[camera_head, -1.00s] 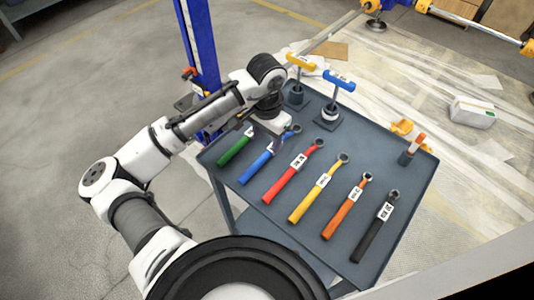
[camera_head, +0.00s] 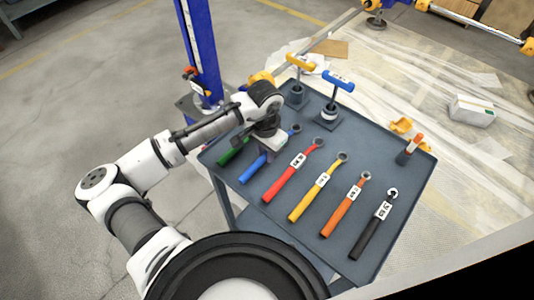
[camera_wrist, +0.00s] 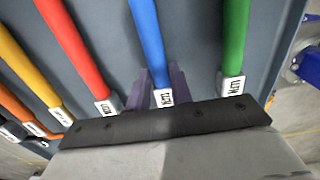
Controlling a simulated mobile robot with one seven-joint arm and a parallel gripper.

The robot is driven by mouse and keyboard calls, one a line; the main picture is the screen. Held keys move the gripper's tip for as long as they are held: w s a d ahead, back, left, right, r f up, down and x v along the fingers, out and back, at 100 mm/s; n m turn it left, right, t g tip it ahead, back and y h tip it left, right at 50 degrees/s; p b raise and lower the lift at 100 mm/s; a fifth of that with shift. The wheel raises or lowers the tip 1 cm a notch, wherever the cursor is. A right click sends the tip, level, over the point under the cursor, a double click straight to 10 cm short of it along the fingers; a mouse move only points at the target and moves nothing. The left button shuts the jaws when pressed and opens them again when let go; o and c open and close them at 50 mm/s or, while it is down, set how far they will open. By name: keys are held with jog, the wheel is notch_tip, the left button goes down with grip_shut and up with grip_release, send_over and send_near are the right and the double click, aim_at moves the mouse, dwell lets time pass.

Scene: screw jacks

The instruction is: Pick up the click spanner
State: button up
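Several spanners with coloured handles and white tags lie in a row on the grey table top (camera_head: 235,205). The tags are too small or blurred for me to read which is the click spanner. My gripper (camera_wrist: 159,82) is over the blue spanner (camera_head: 253,170). In the wrist view its two purple fingers stand open, one on each side of the blue spanner (camera_wrist: 148,40), near its tag. I cannot tell whether they touch it. The gripper and wrist hide part of the blue spanner and much of the green spanner (camera_head: 230,156) in the head view.
The green spanner (camera_wrist: 235,40) and the red spanner (camera_wrist: 72,45) lie on either side of my fingers. Yellow (camera_head: 317,191), orange (camera_head: 345,207) and black (camera_head: 376,228) spanners lie further right. Yellow-handled (camera_head: 301,61) and blue-handled (camera_head: 338,80) T-shaped tools stand at the table's back.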

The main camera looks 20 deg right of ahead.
grip_shut()
jog(key=shift+r, duration=0.15)
